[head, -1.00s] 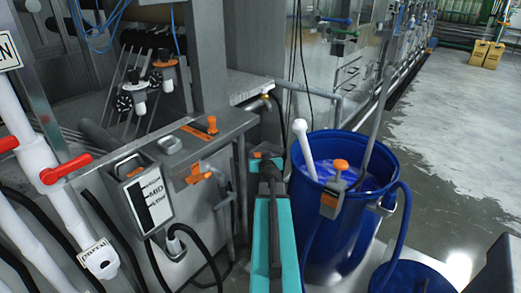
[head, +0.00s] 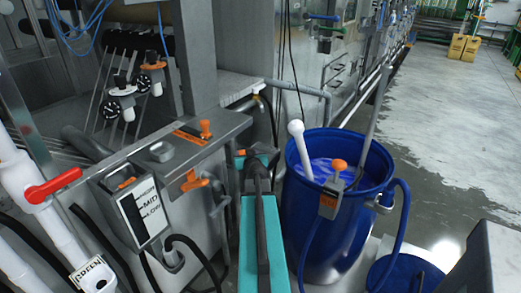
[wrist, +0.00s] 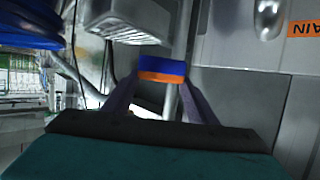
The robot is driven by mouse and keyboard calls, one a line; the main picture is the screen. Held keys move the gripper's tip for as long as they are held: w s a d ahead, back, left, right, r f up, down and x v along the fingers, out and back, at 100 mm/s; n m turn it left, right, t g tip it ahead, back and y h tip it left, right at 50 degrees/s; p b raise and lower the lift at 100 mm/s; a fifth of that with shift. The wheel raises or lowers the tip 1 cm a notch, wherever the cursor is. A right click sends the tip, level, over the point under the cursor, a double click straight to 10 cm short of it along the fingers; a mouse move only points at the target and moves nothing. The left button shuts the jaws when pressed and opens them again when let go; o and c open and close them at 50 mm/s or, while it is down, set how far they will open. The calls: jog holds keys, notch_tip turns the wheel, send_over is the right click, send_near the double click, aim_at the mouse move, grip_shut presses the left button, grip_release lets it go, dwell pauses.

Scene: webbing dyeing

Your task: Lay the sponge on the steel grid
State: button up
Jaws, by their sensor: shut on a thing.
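My gripper (wrist: 160,88) is shut on a small block, blue above and orange below, which I take as the sponge (wrist: 162,66). The block sits between the two dark fingertips in the wrist view, held in the air. In the head view my teal arm reaches forward between the steel machine and the blue barrel; the gripper end is largely hidden behind it. A pale steel ledge (head: 232,86) lies beyond the arm, at the machine's corner. I cannot tell whether this ledge is the steel grid; no grid pattern shows clearly.
The blue barrel (head: 312,225) with bluish liquid, a white paddle (head: 299,150) and an orange-knobbed clamp (head: 336,190) stands right of my arm. A steel machine with an orange lever (head: 194,182) is close on the left. Open floor (head: 450,140) lies at the right.

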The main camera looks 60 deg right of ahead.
jog(key=shift+w+d+f+p, duration=0.25)
jog(key=shift+d+p, duration=0.1)
jog(key=shift+d, duration=2.05)
jog(key=shift+w+d+f+p, duration=0.2)
jog(key=shift+w+d+p, duration=0.15)
jog(key=shift+d, duration=2.1)
jog(key=shift+w+d+f+p, duration=0.25)
jog(key=shift+d+p, duration=0.15)
jog(key=shift+d, duration=2)
jog(key=shift+d, duration=0.1)
jog(key=shift+d, duration=0.5)
jog(key=shift+a+f+p, duration=0.15)
jog(key=shift+f+p, duration=0.15)
jog(key=shift+f, duration=1.5)
jog(key=shift+f, duration=0.15)
jog(key=o, duration=1.1)
jog(key=shift+s+r, duration=0.1)
jog(key=shift+r, duration=0.1)
